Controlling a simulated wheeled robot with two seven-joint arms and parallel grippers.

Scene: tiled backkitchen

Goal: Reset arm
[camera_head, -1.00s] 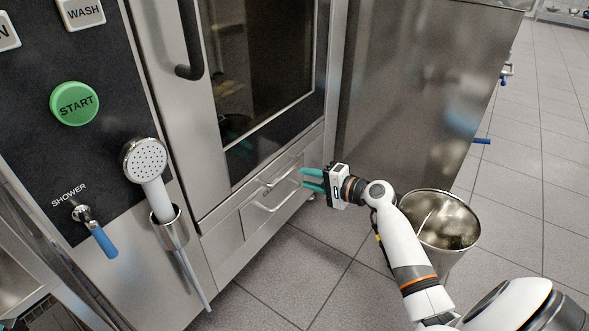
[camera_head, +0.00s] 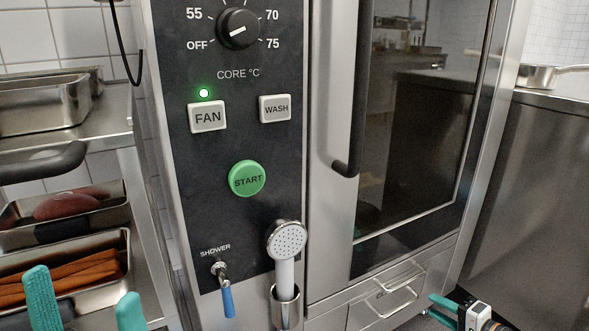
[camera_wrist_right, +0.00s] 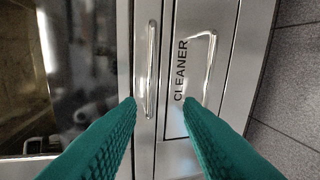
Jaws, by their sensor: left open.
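My left gripper (camera_head: 84,284) shows at the bottom left of the head view as two teal fingers spread apart, with nothing visible between them. It is in front of the rack trays. My right gripper (camera_head: 434,306) is at the bottom right of the head view, beside the oven's lower drawers. In the right wrist view the right gripper (camera_wrist_right: 159,101) has its two teal fingers apart and empty. They point toward the drawer marked CLEANER (camera_wrist_right: 176,120) and the bar handle beside it; contact cannot be told.
The oven panel (camera_head: 200,60) has a lit green light above FAN, a green START button (camera_head: 247,179) and a hand shower (camera_head: 287,240) in its holder. The oven door (camera_head: 415,150) is shut. A rack with trays (camera_head: 125,255) stands left. A pan (camera_head: 537,78) sits on the right counter.

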